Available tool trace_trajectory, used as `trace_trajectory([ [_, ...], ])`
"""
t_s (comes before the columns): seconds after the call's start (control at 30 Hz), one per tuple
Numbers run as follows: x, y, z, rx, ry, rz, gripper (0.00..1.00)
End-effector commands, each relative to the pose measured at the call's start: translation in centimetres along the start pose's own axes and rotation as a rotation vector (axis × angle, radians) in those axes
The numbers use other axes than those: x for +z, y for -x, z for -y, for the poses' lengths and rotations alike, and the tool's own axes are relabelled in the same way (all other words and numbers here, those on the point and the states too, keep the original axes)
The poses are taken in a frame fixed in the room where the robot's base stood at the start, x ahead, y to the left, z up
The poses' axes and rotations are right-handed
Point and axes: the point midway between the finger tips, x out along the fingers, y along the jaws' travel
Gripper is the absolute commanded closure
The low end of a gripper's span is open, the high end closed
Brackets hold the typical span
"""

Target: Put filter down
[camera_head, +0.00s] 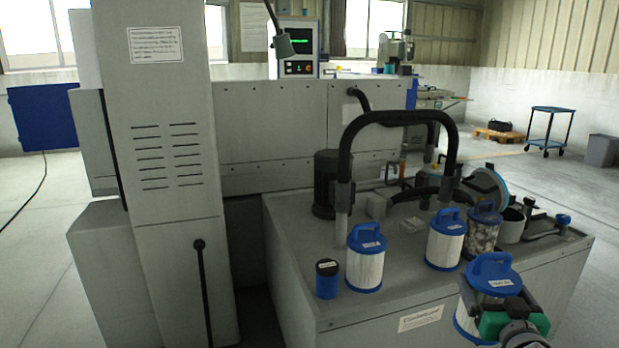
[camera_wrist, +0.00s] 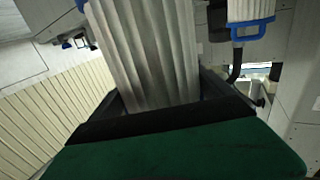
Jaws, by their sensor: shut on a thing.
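A filter with white pleats and a blue handled cap (camera_head: 493,275) is in my gripper (camera_head: 505,312) at the lower right of the head view. My gripper is shut on it. The held filter's pleats (camera_wrist: 148,55) fill the middle of the wrist view, between the dark jaws. In the head view the filter is in front of the grey tank's (camera_head: 350,312) front right side. I cannot tell if it touches the tank. Two similar filters stand upright on the tank top, one at the front left (camera_head: 365,262) and one further right (camera_head: 444,242).
A small blue canister (camera_head: 327,280) stands left of the front filter. A clear canister (camera_head: 484,229) with a blue lid stands behind the held filter. Black hoses (camera_head: 400,118) arch over the tank. A black cylinder (camera_head: 326,183) stands at the back. The front middle of the tank top is clear.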

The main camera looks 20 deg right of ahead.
Motion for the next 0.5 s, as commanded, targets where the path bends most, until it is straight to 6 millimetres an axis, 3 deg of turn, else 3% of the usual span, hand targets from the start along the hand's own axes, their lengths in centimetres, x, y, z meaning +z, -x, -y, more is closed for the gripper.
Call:
trace_trajectory([
  [0.37,2.3,-1.0,11.4,-0.158,0.002,-0.005,0.81],
  [0.5,2.7,-0.6,18.4,-0.287,0.003,-0.006,0.81],
])
